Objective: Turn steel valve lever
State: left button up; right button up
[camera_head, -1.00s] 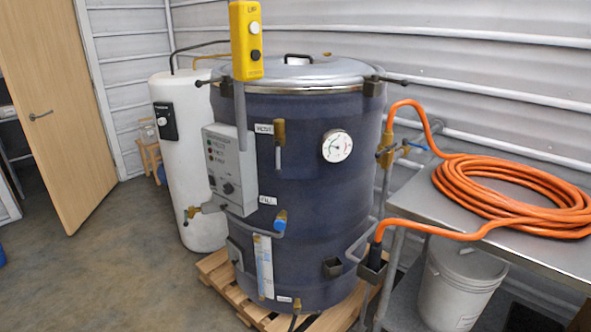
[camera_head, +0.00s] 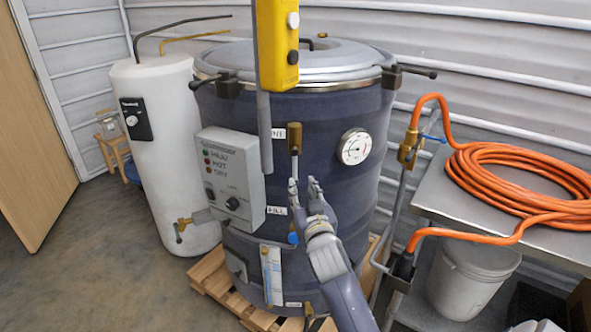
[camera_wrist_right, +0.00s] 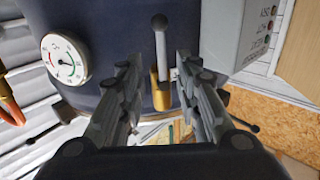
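The steel valve lever (camera_head: 295,165) hangs straight down from a brass valve body (camera_head: 294,137) on the front of the dark blue tank. In the right wrist view, the lever (camera_wrist_right: 160,48) has a round grey end and the brass body (camera_wrist_right: 161,92) shows below it. My right gripper (camera_head: 303,186) is in front of the tank at the lever's lower end. In the right wrist view my right gripper (camera_wrist_right: 158,62) is open, with one finger on each side of the lever and visible gaps. My left gripper is not in view.
A grey control box (camera_head: 230,180) is left of the lever, and a dial gauge (camera_head: 354,147) is right of it. A yellow button pendant (camera_head: 277,45) hangs in front of the tank. A blue-handled valve (camera_head: 293,238) is below. An orange hose (camera_head: 500,175) lies on the steel table.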

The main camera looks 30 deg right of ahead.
aim_at(295, 172)
jog(key=p+x, duration=0.1)
jog(key=x, duration=0.8)
jog(key=shift+w+f, duration=0.1)
jog(key=shift+w, duration=0.05)
jog(key=shift+w+d, duration=0.1)
jog(key=shift+w, duration=0.35)
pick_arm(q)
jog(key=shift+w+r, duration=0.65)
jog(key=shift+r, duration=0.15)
pick_arm(e)
grip_shut()
